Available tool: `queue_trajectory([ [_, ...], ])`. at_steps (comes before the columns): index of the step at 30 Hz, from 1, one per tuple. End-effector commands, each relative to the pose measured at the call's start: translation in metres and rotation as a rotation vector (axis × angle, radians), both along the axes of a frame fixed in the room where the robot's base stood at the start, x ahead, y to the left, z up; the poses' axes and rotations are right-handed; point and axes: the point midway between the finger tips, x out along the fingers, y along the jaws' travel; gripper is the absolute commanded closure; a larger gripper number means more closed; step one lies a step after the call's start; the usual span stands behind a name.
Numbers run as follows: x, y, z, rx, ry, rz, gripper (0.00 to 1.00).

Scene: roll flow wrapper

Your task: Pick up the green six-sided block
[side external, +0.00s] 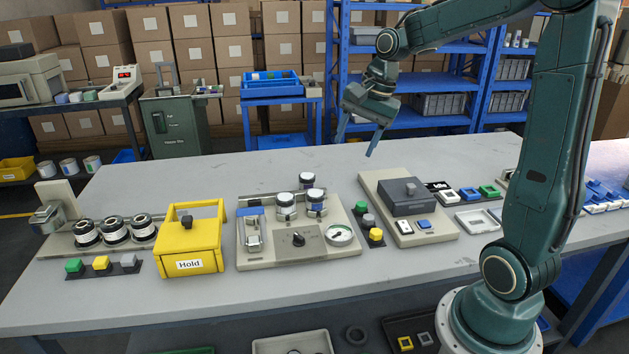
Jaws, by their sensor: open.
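Two small green blocks show. One green block (361,207) stands at the far end of a dark strip in the middle of the table. The other green block (74,265) is at the left end of a dark strip near the front left. Both are too small to tell for certain which is six-sided. My gripper (358,143) is open and empty, pointing down, high above the back part of the table. It is well apart from both green blocks.
Grey block (368,220) and yellow block (376,235) share the middle strip, between a beige panel with dial (340,234) and a dark-topped machine (408,196). A yellow Hold box (190,243) stands left. The table's back middle is clear.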

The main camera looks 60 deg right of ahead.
Motion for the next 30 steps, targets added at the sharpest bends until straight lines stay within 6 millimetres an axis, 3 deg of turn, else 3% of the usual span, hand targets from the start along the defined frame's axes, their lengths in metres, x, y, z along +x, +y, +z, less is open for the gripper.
queue_trajectory([
  [9,0.020,-0.080,-0.046,0.174,0.070,-0.381,0.45],
  [18,0.016,-0.154,-0.100,0.341,0.134,-0.737,0.45],
  [24,0.007,-0.188,-0.130,0.426,0.165,-0.908,0.45],
  [30,0.002,-0.200,-0.141,0.458,0.176,-0.976,0.45],
])
